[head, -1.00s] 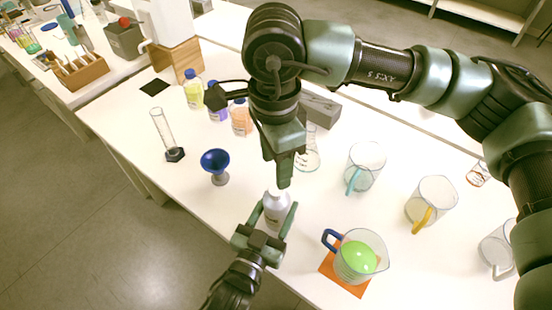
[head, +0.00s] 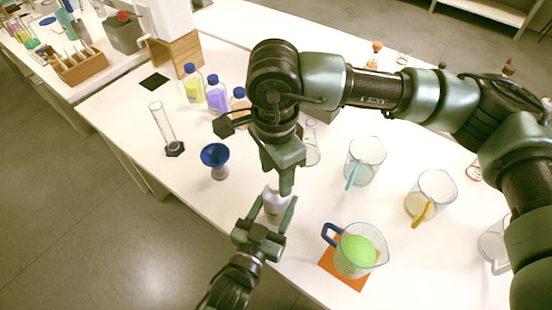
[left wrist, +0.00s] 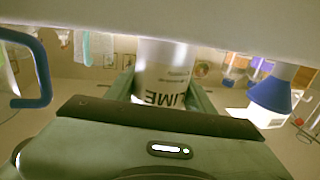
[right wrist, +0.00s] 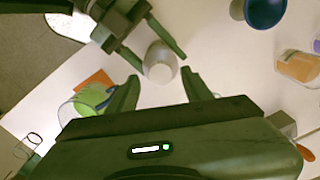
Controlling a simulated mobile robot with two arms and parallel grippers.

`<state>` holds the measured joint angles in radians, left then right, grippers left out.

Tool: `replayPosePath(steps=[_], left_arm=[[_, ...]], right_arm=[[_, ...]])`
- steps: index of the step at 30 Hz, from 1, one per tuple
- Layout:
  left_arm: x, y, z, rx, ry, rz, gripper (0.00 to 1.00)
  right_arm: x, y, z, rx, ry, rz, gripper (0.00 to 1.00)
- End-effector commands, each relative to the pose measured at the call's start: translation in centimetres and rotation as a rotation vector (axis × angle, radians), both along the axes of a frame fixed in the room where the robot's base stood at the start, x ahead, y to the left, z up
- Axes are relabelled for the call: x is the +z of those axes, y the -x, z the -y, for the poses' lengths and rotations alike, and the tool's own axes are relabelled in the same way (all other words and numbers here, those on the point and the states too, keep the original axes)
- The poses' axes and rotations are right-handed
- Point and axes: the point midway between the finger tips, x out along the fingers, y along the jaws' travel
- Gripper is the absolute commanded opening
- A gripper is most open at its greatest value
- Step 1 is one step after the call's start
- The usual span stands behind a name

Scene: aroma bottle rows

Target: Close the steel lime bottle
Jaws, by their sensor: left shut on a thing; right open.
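The steel lime bottle (head: 272,213) stands upright near the front edge of the table. My left gripper (head: 275,206) is shut on its body from the front. The left wrist view shows its label reading LIME (left wrist: 165,80) between the fingers. My right gripper (head: 286,188) points down just above the bottle, with its fingers apart. In the right wrist view, the round grey bottle top (right wrist: 160,72) lies between and slightly beyond the open right fingers. I cannot tell whether that is a cap or the bare neck.
A jug of green liquid (head: 358,252) stands on an orange mat (head: 336,273) to the right. A blue funnel (head: 215,156) stands left. Empty jugs (head: 366,160) (head: 432,195) stand right, a glass cylinder (head: 163,128) and coloured bottles (head: 193,86) behind.

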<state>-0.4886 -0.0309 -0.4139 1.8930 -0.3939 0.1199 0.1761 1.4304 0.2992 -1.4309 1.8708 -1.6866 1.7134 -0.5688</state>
Motion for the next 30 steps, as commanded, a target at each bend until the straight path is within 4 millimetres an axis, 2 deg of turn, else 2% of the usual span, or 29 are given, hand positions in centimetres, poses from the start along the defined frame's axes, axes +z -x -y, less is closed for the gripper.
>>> replayPosePath(steps=[6, 16, 17, 21, 22, 30], left_arm=[[-0.2, 0.0, 0.0, 0.000, -0.002, -0.004, 0.00], [-0.2, 0.0, 0.0, 0.000, -0.002, -0.004, 0.00], [-0.2, 0.0, 0.0, 0.000, -0.002, -0.003, 0.00], [-0.2, 0.0, 0.0, 0.000, -0.002, -0.004, 0.00], [-0.2, 0.0, 0.0, 0.000, -0.002, -0.004, 0.00], [-0.2, 0.0, 0.0, 0.000, -0.002, -0.004, 0.00]], right_arm=[[-2.1, -0.1, 0.0, -0.001, 0.000, 0.000, 0.50], [-2.4, -0.1, 0.1, -0.001, 0.001, 0.001, 0.50], [-2.4, -0.1, 0.1, -0.001, 0.001, 0.001, 0.45], [-2.4, -0.1, 0.1, -0.002, 0.001, 0.001, 0.06], [-2.4, -0.1, 0.1, -0.002, 0.001, 0.001, 0.00], [-2.4, -0.1, 0.0, -0.014, 0.001, 0.001, 0.00]])
